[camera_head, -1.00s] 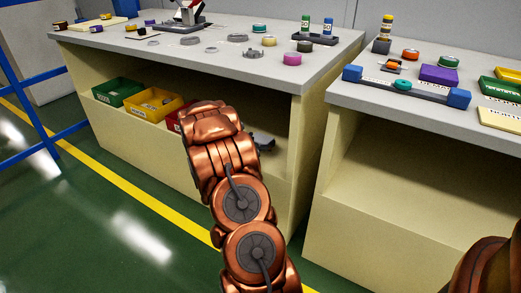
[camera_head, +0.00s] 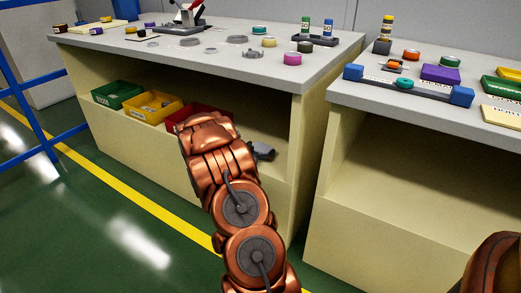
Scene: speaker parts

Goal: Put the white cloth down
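I cannot make out a white cloth in this view. My copper-coloured arm rises through the middle, in front of the left workbench (camera_head: 180,62). The dark grey end of my gripper (camera_head: 263,151) shows just right of the arm's top, in front of the bench's open shelf. The arm hides most of it, so its fingers and anything held in them cannot be made out.
Green (camera_head: 117,94), yellow (camera_head: 153,105) and red (camera_head: 190,117) bins sit on the left bench's lower shelf. Speaker parts cover its top. The right bench (camera_head: 360,101) holds a blue-ended fixture (camera_head: 430,91). A blue railing (camera_head: 35,133) stands at left.

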